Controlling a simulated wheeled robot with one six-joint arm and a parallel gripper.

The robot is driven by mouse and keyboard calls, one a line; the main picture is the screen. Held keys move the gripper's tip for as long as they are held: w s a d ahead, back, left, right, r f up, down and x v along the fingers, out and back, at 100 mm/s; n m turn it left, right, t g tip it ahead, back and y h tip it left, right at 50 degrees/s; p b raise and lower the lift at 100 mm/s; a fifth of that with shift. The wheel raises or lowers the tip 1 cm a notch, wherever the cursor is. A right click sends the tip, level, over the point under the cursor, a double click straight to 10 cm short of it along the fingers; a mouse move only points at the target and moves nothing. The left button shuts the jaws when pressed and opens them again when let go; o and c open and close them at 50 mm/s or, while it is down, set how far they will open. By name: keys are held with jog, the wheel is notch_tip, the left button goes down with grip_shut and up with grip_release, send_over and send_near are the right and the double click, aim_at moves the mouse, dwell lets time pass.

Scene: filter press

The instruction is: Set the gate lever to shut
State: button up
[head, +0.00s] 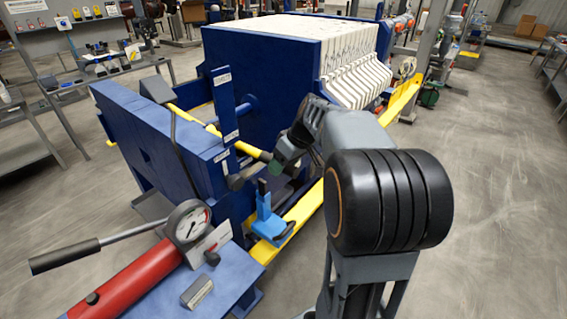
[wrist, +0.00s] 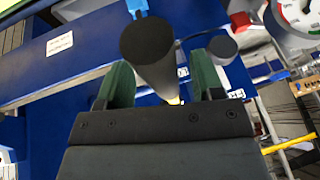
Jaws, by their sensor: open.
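A long yellow lever (head: 205,125) with a black grip crosses the gap beside the blue end frame; it looks like the gate lever. Its grip end reaches my gripper (head: 276,164). In the wrist view the black grip (wrist: 150,45) points towards the camera, with a bit of yellow at its far end. It lies between the two green fingers of my gripper (wrist: 163,72), which are apart. Whether a finger touches the grip cannot be told. The lever's set position cannot be read from its labels.
A second black knob (wrist: 222,47) on a thin rod is close to the right finger. A light-blue part (head: 270,218) sits below my gripper. White plates (head: 355,65) stand behind. Open floor lies right.

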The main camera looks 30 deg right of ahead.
grip_shut()
jog(key=shift+r, duration=0.1)
dwell(0.6)
